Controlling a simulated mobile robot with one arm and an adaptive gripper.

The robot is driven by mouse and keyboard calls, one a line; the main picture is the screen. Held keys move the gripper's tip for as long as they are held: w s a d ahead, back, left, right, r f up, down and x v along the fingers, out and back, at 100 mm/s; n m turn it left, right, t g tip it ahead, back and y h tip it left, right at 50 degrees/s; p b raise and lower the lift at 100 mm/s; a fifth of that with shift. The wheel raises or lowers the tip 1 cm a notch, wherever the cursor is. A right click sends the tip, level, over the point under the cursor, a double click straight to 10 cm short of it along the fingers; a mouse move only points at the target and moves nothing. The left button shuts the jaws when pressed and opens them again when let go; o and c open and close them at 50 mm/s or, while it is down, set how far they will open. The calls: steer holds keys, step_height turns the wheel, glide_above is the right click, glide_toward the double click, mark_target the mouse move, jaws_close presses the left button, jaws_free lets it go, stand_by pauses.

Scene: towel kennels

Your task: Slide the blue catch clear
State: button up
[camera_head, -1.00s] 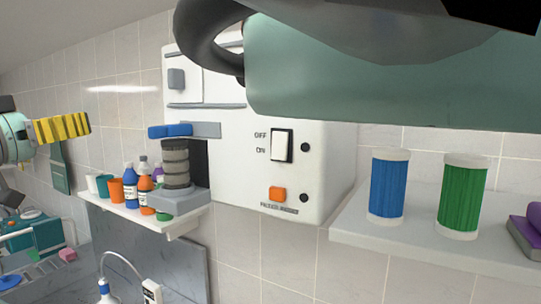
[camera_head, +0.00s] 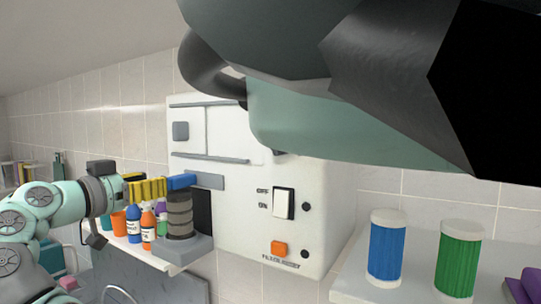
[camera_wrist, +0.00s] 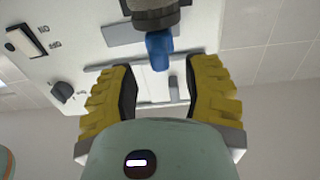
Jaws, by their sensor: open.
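The blue catch (camera_head: 180,181) sticks out from a grey slide plate (camera_head: 209,181) on the front of the white wall unit, just above a grey ribbed cylinder (camera_head: 180,215). In the wrist view the catch (camera_wrist: 158,50) lies just beyond and between the two yellow ribbed fingers. My gripper (camera_head: 147,189) is at the catch's left in the head view, its fingers level with it. In the wrist view my gripper (camera_wrist: 161,80) is open and empty. Whether a finger touches the catch cannot be told.
The white unit (camera_head: 325,225) has an OFF/ON rocker switch (camera_head: 283,203) and an orange button (camera_head: 279,248). Several bottles and cups, including an orange bottle (camera_head: 148,222), stand close below my gripper. A blue canister (camera_head: 387,250) and a green canister (camera_head: 458,262) stand on the right shelf.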

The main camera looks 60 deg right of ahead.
mark_target(169, 179)
steer(key=d+p, duration=0.1)
steer(key=d, duration=0.1)
steer(key=d+p, duration=0.1)
steer(key=shift+w+d+r, duration=0.1)
steer(key=shift+d+r, duration=0.1)
steer(key=shift+d, duration=0.2)
steer(key=shift+w+d+f+p, duration=0.1)
steer(key=shift+d+f+p, duration=0.05)
steer(key=shift+d+p, duration=0.3)
steer(key=shift+o, duration=0.2)
jaws_close()
